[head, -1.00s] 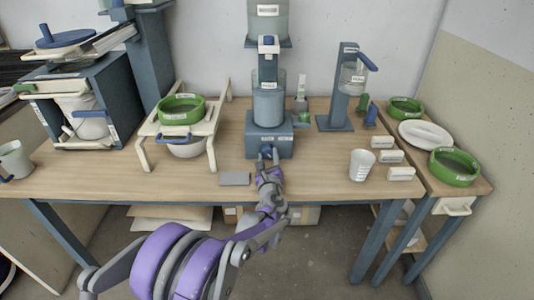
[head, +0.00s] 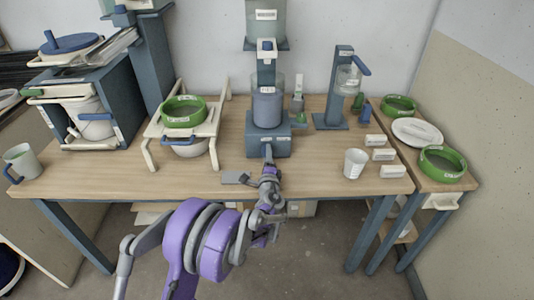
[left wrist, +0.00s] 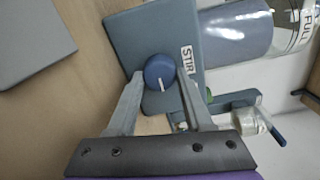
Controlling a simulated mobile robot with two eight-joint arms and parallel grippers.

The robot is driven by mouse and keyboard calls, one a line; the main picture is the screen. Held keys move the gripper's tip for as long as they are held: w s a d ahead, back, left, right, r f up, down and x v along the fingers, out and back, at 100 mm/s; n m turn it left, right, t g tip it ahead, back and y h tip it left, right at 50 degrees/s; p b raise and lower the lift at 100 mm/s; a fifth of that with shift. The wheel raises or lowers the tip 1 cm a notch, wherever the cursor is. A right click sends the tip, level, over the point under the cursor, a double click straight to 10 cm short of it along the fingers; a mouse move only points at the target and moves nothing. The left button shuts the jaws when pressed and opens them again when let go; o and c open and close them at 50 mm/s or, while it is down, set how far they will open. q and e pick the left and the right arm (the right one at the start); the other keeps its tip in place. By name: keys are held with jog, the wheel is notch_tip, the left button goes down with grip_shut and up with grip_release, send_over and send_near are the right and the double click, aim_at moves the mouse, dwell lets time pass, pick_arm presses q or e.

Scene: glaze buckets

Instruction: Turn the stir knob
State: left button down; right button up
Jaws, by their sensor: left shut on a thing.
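The stir knob (left wrist: 159,70) is round and blue with a white pointer line, on the front of the blue-grey machine base (head: 281,144). A STIR label (left wrist: 187,62) is beside it in the left wrist view. My left gripper (head: 268,152) reaches the base front in the head view. In the left wrist view its two fingers (left wrist: 158,82) lie on either side of the knob, shut on it. In the head view the knob is hidden by the gripper. A vessel (head: 267,105) with purple-grey content stands on the base. My right gripper is not in view.
A grey plate (head: 235,177) lies on the table left of my gripper. A white cup (head: 355,163) and several white blocks (head: 384,154) stand to the right. A cream stand (head: 150,130) with a green sieve (head: 184,111) is at left.

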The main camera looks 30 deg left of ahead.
pick_arm(q)
jog(key=n+p, duration=0.2)
jog(key=n, duration=0.2)
jog(key=shift+r, duration=0.15)
jog(key=shift+n+p, duration=0.6)
jog(key=shift+n, duration=1.2)
jog(key=shift+n+h, duration=0.3)
jog(key=shift+c, duration=1.5)
grip_release()
jog(key=v, duration=1.1)
jog(key=shift+f, duration=0.25)
